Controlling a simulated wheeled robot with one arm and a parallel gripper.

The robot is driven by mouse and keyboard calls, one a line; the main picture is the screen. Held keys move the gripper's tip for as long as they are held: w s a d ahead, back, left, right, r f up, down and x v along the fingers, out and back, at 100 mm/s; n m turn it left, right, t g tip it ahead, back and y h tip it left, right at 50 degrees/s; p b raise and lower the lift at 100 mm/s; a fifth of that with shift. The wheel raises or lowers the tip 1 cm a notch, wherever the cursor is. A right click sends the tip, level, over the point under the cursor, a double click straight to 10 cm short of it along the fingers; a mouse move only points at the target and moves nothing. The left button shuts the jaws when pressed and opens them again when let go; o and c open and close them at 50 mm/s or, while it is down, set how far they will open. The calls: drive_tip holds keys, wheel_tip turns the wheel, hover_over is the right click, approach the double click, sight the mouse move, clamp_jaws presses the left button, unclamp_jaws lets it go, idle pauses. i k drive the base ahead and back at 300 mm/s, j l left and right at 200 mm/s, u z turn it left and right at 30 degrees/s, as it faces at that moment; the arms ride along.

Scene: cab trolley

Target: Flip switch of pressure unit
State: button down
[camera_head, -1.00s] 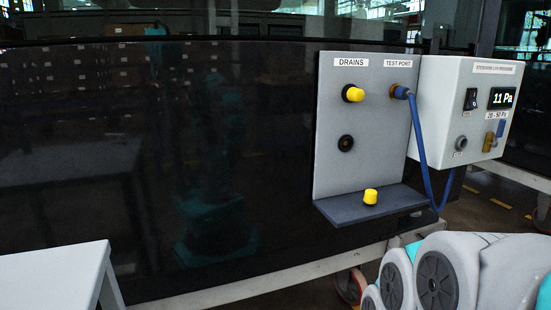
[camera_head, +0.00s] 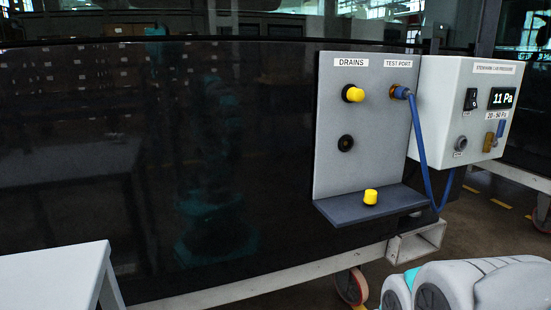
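The pressure unit (camera_head: 438,118) is a pale grey box on the right, beside the grey drains panel. Its black rocker switch (camera_head: 471,99) is on the front face, left of a display (camera_head: 502,98) reading 11 Pa. A label below the display reads 20 - 50 Pa. A round metal button (camera_head: 460,143) sits below the switch. A blue hose (camera_head: 421,150) runs from the test port in a loop toward the unit's underside. My arm's links show at the lower right, below the unit. My gripper is not in view.
The drains panel (camera_head: 331,140) carries a yellow cap (camera_head: 353,93) on the upper drain, a bare dark drain (camera_head: 346,143) and a shelf (camera_head: 372,205) holding another yellow cap (camera_head: 370,196). A white table (camera_head: 50,273) stands at lower left. A trolley rail and wheel (camera_head: 351,287) are below.

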sight(473, 102)
drive_tip(key=k+l+z, duration=0.2)
drive_tip(key=z, duration=0.2)
drive_tip(key=k+l+z, duration=0.25)
drive_tip(key=z, duration=0.2)
